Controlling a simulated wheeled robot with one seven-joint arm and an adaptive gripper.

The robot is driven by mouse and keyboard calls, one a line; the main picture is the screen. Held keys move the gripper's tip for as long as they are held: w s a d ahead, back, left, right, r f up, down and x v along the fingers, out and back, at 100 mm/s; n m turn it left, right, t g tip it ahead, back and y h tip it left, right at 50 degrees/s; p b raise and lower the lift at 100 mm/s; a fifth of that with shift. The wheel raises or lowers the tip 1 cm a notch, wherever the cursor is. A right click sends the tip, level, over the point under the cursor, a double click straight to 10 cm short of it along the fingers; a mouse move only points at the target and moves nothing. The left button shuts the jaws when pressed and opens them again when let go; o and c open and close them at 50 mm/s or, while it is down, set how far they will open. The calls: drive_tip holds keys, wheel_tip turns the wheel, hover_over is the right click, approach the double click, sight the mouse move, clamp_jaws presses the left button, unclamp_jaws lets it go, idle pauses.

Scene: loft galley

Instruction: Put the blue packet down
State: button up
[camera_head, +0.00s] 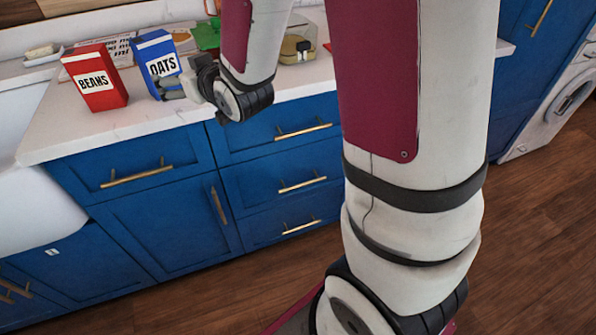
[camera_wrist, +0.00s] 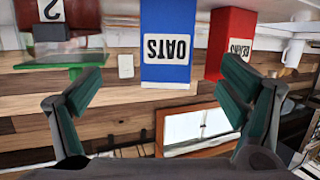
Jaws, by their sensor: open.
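The blue packet labelled OATS (camera_head: 156,55) stands upright on the white countertop (camera_head: 60,130), beside the red BEANS packet. In the wrist view, which is upside down, the blue packet (camera_wrist: 166,18) is ahead of my gripper (camera_wrist: 163,84), centred between its two spread fingers. My gripper (camera_head: 178,89) is open, low at the packet's front right in the head view. The fingers do not close on the packet; whether either one touches it I cannot tell. The packet's lower right part is hidden behind my gripper in the head view.
The red BEANS packet (camera_head: 94,80) stands close on the left. Behind are a green item (camera_head: 206,36) and a clear container (camera_head: 297,47). A white sink (camera_head: 30,205) lies at the left. Bare counter is in front of the packets, above blue drawers (camera_head: 275,130).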

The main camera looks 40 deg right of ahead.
drive_tip(key=s+a+r+g, duration=0.1)
drive_tip(key=s+g, duration=1.2)
drive_tip(key=s, duration=2.5)
drive_tip(key=shift+s+a+r+m, duration=0.3)
drive_tip(key=shift+s+a+r, duration=0.05)
drive_tip(key=shift+s+r, duration=0.05)
